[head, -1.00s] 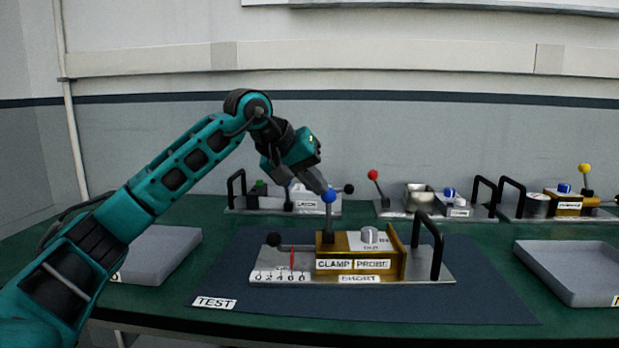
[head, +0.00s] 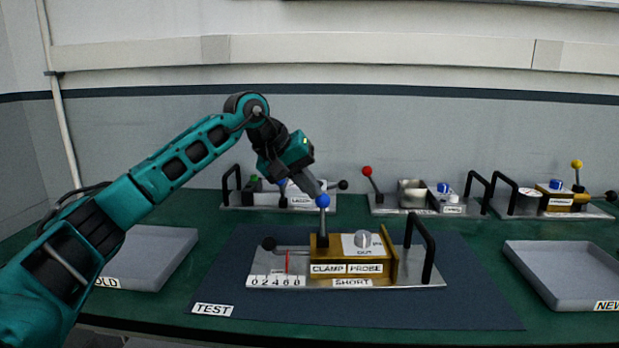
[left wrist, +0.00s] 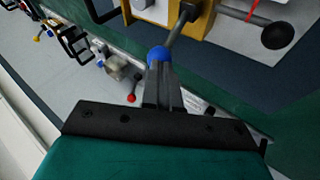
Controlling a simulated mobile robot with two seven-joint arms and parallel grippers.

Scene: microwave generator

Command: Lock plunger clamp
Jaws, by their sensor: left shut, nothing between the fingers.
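The gold clamp unit (head: 321,254) with CLAMP, PROBE and SHORT labels sits on a metal plate on the dark TEST mat. A blue-knobbed lever (head: 323,201) stands upright from its left part. A black-knobbed rod (head: 268,243) points left from the unit; it also shows in the left wrist view (left wrist: 278,35). My left gripper (head: 318,190) is shut, with its tips at the blue knob. In the left wrist view the shut fingers (left wrist: 160,72) meet the blue knob (left wrist: 159,54); I cannot tell if they touch it. My right gripper is not in view.
A black handle (head: 428,250) rises at the plate's right end. A grey tray (head: 150,258) lies left, another (head: 570,270) marked NEW right. Several similar fixtures stand along the back, one with a red-knobbed lever (head: 367,172). The mat in front is clear.

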